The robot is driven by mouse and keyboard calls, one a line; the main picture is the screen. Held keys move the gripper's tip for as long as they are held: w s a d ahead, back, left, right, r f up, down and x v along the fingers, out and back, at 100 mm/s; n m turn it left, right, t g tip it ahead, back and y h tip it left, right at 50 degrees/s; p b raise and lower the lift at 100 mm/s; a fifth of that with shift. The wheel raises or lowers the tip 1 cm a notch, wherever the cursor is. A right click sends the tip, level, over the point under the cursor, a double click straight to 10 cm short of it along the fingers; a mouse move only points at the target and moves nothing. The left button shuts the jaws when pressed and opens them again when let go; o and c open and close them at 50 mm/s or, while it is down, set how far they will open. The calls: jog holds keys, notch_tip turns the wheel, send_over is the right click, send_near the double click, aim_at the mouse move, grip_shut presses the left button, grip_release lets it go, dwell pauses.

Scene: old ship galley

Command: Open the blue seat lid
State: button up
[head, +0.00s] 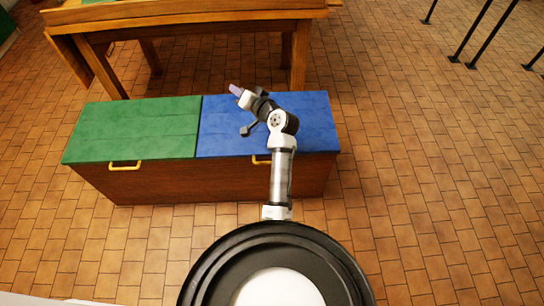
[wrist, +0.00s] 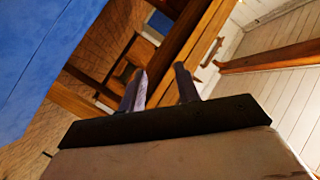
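The blue seat lid (head: 312,120) is the right half of a long wooden bench seat in the head view and lies flat and closed. Its yellow handle (head: 258,161) is on the bench's front edge, partly hidden behind my arm. My gripper (head: 234,89) is above the far side of the blue lid, pointing away from the handle. In the wrist view my gripper (wrist: 160,70) has its two fingers apart with nothing between them. The blue lid's surface (wrist: 40,55) fills the upper left there, off to the side of the fingers.
A green lid (head: 135,128) with its own yellow handle (head: 125,167) covers the bench's left half. A wooden table (head: 190,14) stands close behind the bench. Thin dark legs (head: 480,35) stand at the top right. The tiled floor (head: 440,170) to the right is clear.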

jog(key=s+d+f+m, duration=0.1)
jog(key=s+d+f, duration=0.1)
jog(key=d+f, duration=0.2)
jog(key=s+d+f+m+g, duration=0.1)
jog(key=s+d+f, duration=0.1)
jog(key=d+f, duration=0.2)
jog(key=s+d+f+m+g, duration=0.1)
jog(key=s+d+f+m, duration=0.1)
jog(key=d+f, duration=0.2)
jog(key=shift+s+f+y, duration=0.2)
jog(key=shift+f+y, duration=0.1)
jog(key=shift+f, duration=1.05)
jog(key=s+d+f+m+y, duration=0.1)
jog(key=s+d+f+m, duration=0.1)
jog(key=s+d+f, duration=0.3)
jog(key=s+d+f+m+y, duration=0.1)
jog(key=s+d+f+m, duration=0.15)
jog(key=s, duration=0.45)
jog(key=shift+t, duration=0.3)
jog(key=b+x, duration=0.2)
jog(key=x, duration=1.1)
jog(key=shift+w, duration=0.25)
jog(key=c, duration=0.6)
jog(key=shift+s+f, duration=0.1)
grip_shut()
